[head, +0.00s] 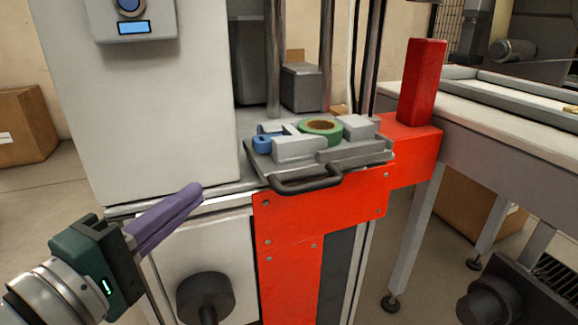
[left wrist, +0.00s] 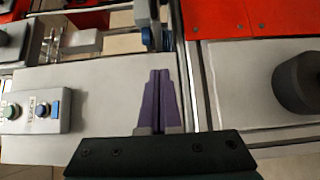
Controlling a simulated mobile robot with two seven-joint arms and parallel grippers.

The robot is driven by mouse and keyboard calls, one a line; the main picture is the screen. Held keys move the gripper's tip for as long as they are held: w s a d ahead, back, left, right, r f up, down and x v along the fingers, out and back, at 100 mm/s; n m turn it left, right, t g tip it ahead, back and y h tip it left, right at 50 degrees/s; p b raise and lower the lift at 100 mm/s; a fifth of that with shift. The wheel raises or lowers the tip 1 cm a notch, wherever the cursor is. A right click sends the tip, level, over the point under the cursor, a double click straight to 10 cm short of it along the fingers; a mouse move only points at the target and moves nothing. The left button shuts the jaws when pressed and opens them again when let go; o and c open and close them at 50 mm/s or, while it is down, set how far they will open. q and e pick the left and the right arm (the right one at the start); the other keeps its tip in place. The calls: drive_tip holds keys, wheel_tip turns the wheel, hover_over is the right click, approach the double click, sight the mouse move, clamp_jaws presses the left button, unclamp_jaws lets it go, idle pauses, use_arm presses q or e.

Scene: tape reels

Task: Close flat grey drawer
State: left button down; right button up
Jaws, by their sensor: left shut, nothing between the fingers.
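The flat grey drawer (head: 376,157) sits at the middle of the head view and juts out over the red front panel. Its dark bar handle (head: 305,184) faces me. On it lie a green tape roll (head: 320,128), a blue piece (head: 266,138) and light grey blocks (head: 300,148). My left gripper (head: 193,194) has purple fingers. It is shut and empty, left of the drawer and apart from the handle, in front of the grey cabinet. Its fingers also show in the left wrist view (left wrist: 158,75). My right gripper is not in view.
The tall grey cabinet (head: 160,110) stands left of the drawer. A red post (head: 422,82) rises at the right, by a long bench (head: 500,130). A dark round knob (head: 205,296) sticks out of the lower door. The space before the handle looks clear.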

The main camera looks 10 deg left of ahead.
sight(255, 166)
use_arm(q)
drive_tip(key=w+d, duration=0.2)
drive_tip(key=w, duration=0.3)
drive_tip(key=shift+w+d, duration=0.15)
drive_tip(key=shift+d, duration=0.25)
drive_tip(key=shift+w+d, duration=0.4)
drive_tip(key=shift+d, duration=0.25)
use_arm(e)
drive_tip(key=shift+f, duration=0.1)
